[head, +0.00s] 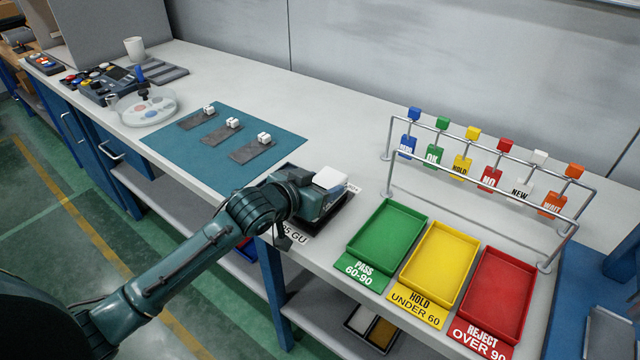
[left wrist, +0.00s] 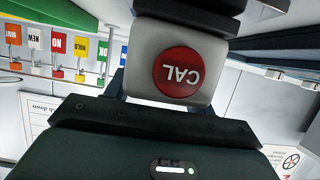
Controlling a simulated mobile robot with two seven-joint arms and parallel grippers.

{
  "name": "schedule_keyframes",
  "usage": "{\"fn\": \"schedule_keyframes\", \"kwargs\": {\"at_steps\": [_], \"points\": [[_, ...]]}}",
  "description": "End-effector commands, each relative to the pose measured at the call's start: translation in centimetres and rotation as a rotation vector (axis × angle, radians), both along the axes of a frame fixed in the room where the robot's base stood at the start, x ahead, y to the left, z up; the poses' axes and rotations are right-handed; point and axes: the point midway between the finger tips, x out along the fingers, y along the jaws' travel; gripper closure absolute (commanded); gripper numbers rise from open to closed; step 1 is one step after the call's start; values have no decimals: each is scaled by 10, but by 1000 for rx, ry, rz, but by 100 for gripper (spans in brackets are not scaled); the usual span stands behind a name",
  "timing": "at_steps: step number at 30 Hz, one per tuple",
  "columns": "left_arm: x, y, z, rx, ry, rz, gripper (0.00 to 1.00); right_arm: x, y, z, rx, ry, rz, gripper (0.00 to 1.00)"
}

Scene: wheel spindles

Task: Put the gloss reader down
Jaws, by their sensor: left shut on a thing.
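The gloss reader (head: 329,178) shows as a white-topped block at the end of my left arm, over a dark stand by the table's front edge. In the left wrist view the gloss reader (left wrist: 143,52) is a white body with a round red button marked CAL. My left gripper (head: 308,194) is shut on it; the fingers and its underside are largely hidden. A label ending in "GU" (head: 294,236) lies in front, partly covered. I cannot tell whether the reader touches the stand. My right gripper is not in view.
Green (head: 388,238), yellow (head: 438,263) and red (head: 497,292) trays stand to the right, before a rail with coloured tags (head: 462,166). A teal mat (head: 179,149) with three dark plates lies left. The table behind the mat is clear.

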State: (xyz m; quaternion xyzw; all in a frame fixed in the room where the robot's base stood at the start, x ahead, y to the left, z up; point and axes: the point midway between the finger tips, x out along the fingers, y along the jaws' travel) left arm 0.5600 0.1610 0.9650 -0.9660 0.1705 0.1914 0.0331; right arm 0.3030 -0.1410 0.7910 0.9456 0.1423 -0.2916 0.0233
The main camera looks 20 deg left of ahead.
Motion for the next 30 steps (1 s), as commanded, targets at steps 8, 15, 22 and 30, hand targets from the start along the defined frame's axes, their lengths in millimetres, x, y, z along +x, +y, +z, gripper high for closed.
{"fn": "schedule_keyframes", "kwargs": {"at_steps": [8,15,22,30], "points": [[0,0,-2,1,2,1,29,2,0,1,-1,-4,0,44],[0,0,-2,1,1,1,24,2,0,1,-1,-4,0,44],[-11,5,5,2,1,1,24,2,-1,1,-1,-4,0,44],[-60,22,25,4,3,0,24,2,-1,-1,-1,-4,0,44]]}}
